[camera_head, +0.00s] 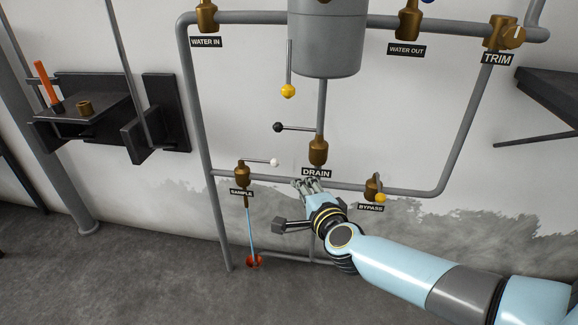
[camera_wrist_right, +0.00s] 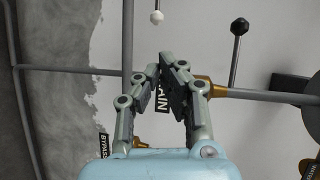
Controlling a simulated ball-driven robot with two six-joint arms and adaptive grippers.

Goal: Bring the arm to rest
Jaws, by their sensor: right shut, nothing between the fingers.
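My right gripper (camera_head: 304,184) is in front of the pipework, just below the DRAIN label (camera_head: 316,173). Its fingers are shut and hold nothing. In the right wrist view the closed fingers (camera_wrist_right: 165,65) partly hide the DRAIN label (camera_wrist_right: 161,97). My right arm (camera_head: 400,268) reaches in from the lower right. The gripper appears close to the lower horizontal pipe; I cannot tell whether it touches. My left gripper is not in view.
The drain lever's black knob (camera_head: 278,127) and the sample lever's white knob (camera_head: 274,162) are near the gripper. The bypass valve (camera_head: 372,186) is right of it. A light blue streak (camera_head: 250,230) runs below the sample valve. A dark shelf (camera_head: 85,108) is at left.

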